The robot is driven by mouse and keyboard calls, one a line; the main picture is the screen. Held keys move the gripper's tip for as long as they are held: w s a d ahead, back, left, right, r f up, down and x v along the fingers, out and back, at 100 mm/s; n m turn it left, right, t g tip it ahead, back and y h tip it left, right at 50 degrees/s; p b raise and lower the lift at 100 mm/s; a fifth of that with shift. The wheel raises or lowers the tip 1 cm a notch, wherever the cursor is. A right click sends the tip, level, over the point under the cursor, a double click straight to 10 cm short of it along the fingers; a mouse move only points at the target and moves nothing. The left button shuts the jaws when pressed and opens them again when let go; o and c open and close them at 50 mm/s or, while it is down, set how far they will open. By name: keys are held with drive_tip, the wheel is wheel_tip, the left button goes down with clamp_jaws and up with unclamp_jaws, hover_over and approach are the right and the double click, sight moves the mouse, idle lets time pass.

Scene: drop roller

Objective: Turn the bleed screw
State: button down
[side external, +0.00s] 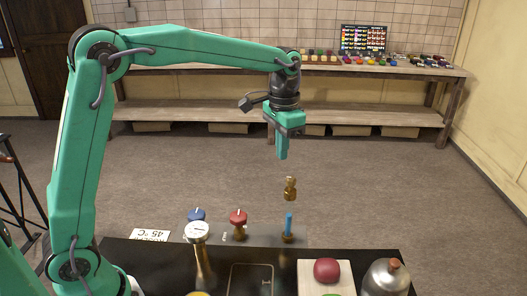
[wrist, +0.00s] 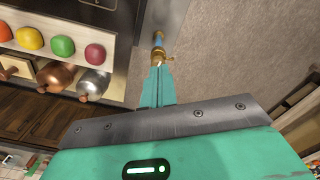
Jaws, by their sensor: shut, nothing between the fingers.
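A small brass fitting (side external: 290,188), which I take for the bleed screw, shows above a short blue piece (side external: 288,223) with a brass base (side external: 287,238) at the counter's back edge. A gap shows between the fitting and the blue piece; what supports the fitting is unclear. My gripper (side external: 282,153) is shut and empty, pointing down above the fitting, with a clear gap in the side view. In the wrist view my fingertips (wrist: 160,70) lie closely in line with the brass fitting (wrist: 160,55), and the blue piece (wrist: 158,40) shows beyond it.
The dark counter (side external: 275,257) holds a red knob (side external: 238,218), a blue knob (side external: 197,214), a white-faced gauge (side external: 197,232), a board with a red round item (side external: 327,270), and a metal pot (side external: 386,279). Open floor lies behind; a bench (side external: 400,115) stands at the far wall.

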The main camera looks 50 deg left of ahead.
drive_tip(key=shift+f, duration=0.2)
wheel_tip(320, 180, down, 7)
drive_tip(key=shift+r, duration=0.2)
idle(0.5)
drive_tip(key=shift+w+d, duration=0.15)
idle(0.9)
drive_tip(key=shift+d, duration=0.45)
drive_tip(key=shift+s+a, duration=0.1)
drive_tip(key=shift+s, duration=0.5)
drive_tip(key=shift+r, duration=0.1)
idle(0.3)
wheel_tip(320, 180, up, 6)
drive_tip(key=shift+f, duration=0.1)
idle(0.5)
